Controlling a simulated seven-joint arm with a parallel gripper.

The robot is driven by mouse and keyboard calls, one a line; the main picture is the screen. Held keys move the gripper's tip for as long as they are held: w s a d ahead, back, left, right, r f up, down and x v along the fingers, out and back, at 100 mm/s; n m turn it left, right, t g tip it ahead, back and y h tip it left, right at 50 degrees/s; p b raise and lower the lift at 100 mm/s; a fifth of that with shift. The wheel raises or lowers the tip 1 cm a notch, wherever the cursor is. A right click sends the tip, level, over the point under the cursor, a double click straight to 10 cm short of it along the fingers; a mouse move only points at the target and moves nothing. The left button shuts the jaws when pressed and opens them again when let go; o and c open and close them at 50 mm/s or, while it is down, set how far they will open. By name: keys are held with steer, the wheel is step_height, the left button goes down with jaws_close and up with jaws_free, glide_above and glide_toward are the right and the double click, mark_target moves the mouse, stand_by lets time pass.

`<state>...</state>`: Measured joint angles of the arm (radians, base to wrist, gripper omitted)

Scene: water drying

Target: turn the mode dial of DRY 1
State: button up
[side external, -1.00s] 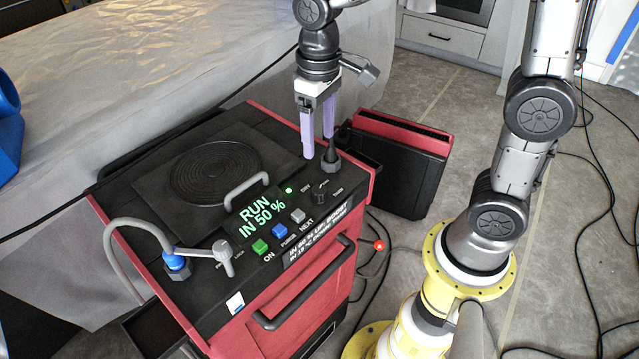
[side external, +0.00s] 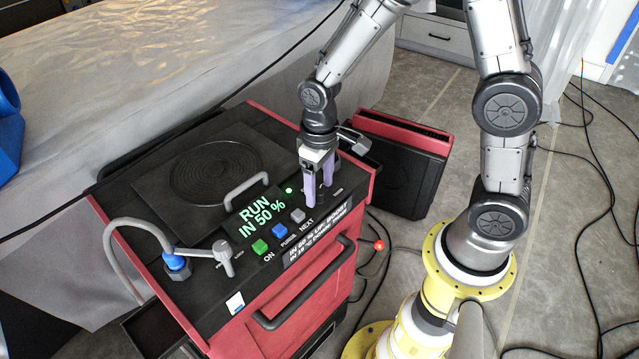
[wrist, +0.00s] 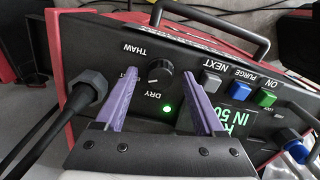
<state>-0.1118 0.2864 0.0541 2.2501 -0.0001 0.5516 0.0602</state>
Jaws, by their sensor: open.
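The mode dial (wrist: 160,73) is a small black knob on the machine's dark panel, with THAW and DRY labels around it in the wrist view. Its pointer setting is too small to tell. My gripper (wrist: 158,78) is open, with its two purple fingers on either side of the dial in that view. In the side external view my gripper (side external: 318,193) points down at the right end of the panel, and its fingers largely hide the dial. I cannot tell whether the fingers touch it. The red and black machine's screen (side external: 262,215) reads RUN IN 50 %.
Grey (side external: 298,215), blue (side external: 279,230) and green (side external: 260,246) buttons sit left of my gripper. A black cable fitting (wrist: 88,88) stands close beside one finger. A handle (side external: 246,188) rises from the lid. A black and red case (side external: 398,165) stands behind on the floor.

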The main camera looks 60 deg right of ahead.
jaws_close()
stand_by(0.3)
steer(key=shift+r+n, duration=0.1)
steer(key=shift+n, duration=0.3)
steer(key=n, duration=1.1)
steer(key=shift+w, duration=0.1)
stand_by(0.4)
jaws_free()
